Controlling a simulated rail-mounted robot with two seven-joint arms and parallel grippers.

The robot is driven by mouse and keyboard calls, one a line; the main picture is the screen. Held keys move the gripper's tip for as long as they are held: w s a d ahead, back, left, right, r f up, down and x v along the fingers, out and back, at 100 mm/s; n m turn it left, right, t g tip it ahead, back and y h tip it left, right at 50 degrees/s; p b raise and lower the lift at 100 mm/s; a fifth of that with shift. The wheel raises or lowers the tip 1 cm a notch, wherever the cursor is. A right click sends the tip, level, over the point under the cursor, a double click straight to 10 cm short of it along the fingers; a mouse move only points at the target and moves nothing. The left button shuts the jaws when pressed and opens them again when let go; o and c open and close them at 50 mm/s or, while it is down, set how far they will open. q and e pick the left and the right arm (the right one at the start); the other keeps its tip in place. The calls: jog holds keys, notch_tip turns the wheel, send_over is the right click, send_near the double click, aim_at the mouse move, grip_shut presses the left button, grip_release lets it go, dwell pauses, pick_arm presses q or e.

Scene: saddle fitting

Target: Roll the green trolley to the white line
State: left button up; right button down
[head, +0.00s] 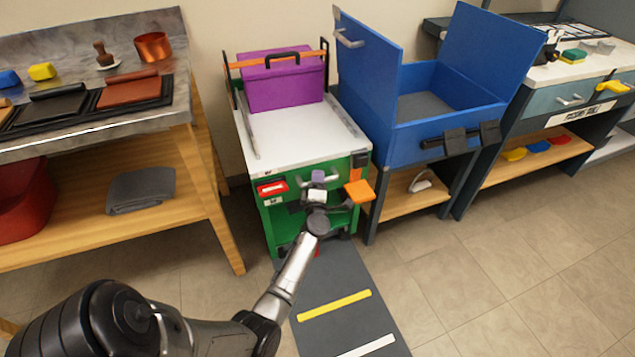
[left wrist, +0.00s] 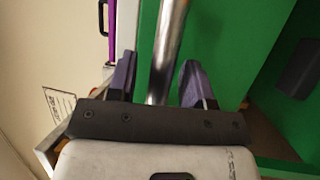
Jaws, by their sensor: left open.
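The green trolley (head: 278,216) stands at the far end of a dark floor mat (head: 316,275), its front towards me. A metal bar handle (left wrist: 168,45) is on its green front. My left gripper (head: 318,180) is at the handle; in the left wrist view (left wrist: 158,72) its two purple fingers stand apart, with the bar between them and gaps visible. The white line (head: 366,346) crosses the mat at the bottom of the head view, nearer to me than a yellow line (head: 334,305). My right gripper is not in view.
A purple toolbox (head: 285,80) sits on the trolley's white top. An orange pad (head: 359,191) sticks out at its front right. A wooden bench (head: 210,190) stands left and a blue cabinet (head: 412,142) close on the right. The mat before the trolley is clear except for my arm above it.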

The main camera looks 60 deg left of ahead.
pick_arm(q)
jog(key=shift+c, duration=0.2)
grip_shut()
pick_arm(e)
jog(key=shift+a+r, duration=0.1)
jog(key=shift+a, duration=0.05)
